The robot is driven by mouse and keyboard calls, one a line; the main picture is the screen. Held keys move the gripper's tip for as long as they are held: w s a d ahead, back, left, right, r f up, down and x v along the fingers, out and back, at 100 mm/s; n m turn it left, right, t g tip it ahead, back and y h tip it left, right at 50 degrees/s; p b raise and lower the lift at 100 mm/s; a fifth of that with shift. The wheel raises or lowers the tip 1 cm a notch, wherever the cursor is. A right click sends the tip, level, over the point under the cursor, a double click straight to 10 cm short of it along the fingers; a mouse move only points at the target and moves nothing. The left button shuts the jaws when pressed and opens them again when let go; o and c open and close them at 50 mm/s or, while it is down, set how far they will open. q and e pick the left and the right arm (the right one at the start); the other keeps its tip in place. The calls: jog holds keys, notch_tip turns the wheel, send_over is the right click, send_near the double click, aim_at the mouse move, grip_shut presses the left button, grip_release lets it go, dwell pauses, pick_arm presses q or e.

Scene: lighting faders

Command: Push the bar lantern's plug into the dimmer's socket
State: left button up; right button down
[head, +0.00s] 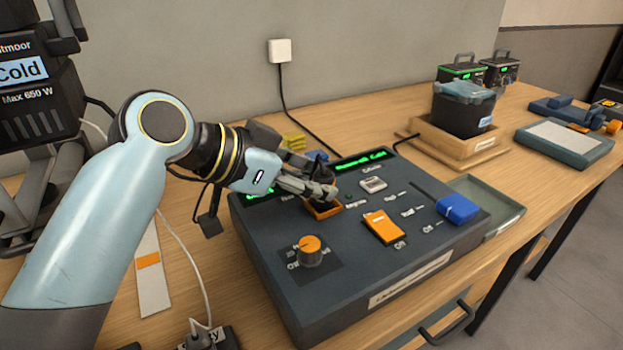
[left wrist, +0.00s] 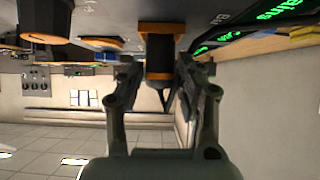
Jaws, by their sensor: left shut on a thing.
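The dimmer (head: 330,285) is a dark grey console on the wooden table, with green displays, an orange knob and an orange switch. An orange-rimmed socket (head: 322,209) is on its top face. My left gripper (head: 328,193) is at this socket, with its fingers shut on a dark plug. In the left wrist view the plug (left wrist: 158,68) is between the fingers of my left gripper (left wrist: 158,85), beside an orange-rimmed part (left wrist: 161,28) on the panel. I cannot tell how deep the plug sits. The gripper hides part of it. My right gripper is not in view.
A blue block (head: 457,208) sits on the dimmer's right end, with a green-grey tray (head: 487,190) beyond it. A dark bin in a wooden box (head: 455,143) stands behind. A large black lantern (head: 30,80) is at the left. Cables run over the table.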

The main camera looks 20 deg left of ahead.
pick_arm(q)
jog(key=shift+s+f, duration=0.1)
jog(key=shift+f, duration=0.2)
jog(key=o, duration=1.2)
jog(key=shift+o, duration=0.2)
jog(key=shift+r, duration=0.1)
jog(key=v, duration=1.2)
jog(key=shift+d+r, duration=0.1)
